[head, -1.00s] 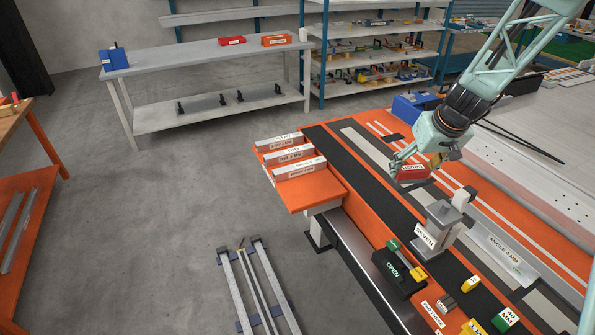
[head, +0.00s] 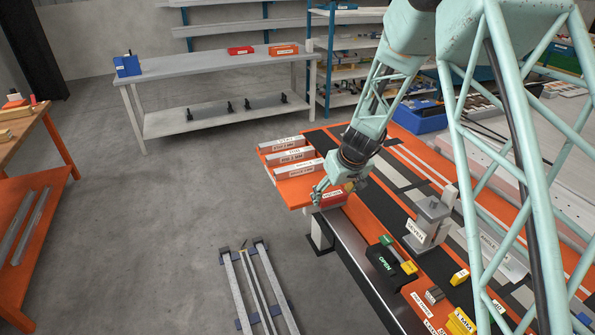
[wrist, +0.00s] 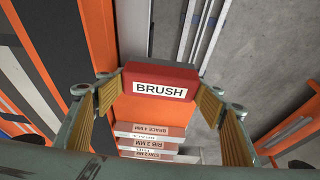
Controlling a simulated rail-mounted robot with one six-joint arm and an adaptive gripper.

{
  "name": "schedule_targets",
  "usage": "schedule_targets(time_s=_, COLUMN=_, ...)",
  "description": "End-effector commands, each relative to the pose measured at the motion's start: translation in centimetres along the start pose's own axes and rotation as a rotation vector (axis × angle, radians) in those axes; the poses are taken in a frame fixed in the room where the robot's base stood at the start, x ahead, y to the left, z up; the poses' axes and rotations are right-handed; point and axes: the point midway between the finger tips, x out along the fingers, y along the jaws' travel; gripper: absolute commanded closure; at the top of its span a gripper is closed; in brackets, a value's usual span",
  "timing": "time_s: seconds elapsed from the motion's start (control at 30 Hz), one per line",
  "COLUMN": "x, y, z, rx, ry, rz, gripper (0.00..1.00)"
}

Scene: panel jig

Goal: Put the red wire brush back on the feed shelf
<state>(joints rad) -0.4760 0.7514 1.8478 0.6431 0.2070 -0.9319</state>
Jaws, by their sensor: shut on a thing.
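The red wire brush (wrist: 160,72) is a red block with a white BRUSH label in the wrist view. My gripper (wrist: 160,88) is shut on it, with a yellow finger pad at each end. The orange feed shelf (wrist: 150,112) lies beyond and below the brush in that view. In the head view my gripper (head: 331,192) holds the brush (head: 334,201) over the near right part of the feed shelf (head: 293,196). The gap between brush and shelf is hard to judge.
Several labelled white-topped dividers (head: 298,169) stand across the shelf's back part. Bare floor (head: 215,195) lies left of the shelf.

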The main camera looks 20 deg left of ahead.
Motion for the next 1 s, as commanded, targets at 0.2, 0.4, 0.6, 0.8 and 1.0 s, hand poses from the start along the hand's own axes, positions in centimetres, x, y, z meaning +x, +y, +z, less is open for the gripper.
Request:
schedule_targets(time_s=0.2, x=1.0, y=-1.5, z=-0.4, rx=-0.018, ry=0.000, rz=-0.006, gripper=0.48)
schedule_targets(time_s=0.4, x=1.0, y=-1.6, z=-0.4, rx=-0.019, ry=0.000, rz=-0.006, gripper=0.48)
schedule_targets(time_s=0.6, x=1.1, y=-1.6, z=-0.5, rx=-0.018, ry=0.000, rz=-0.006, gripper=0.48)
schedule_targets(time_s=0.8, x=1.5, y=-1.5, z=-1.5, rx=-0.020, ry=0.000, rz=-0.006, gripper=0.48)
schedule_targets(time_s=1.0, x=2.5, y=-1.2, z=-3.6, rx=-0.020, ry=0.001, rz=-0.006, gripper=0.48)
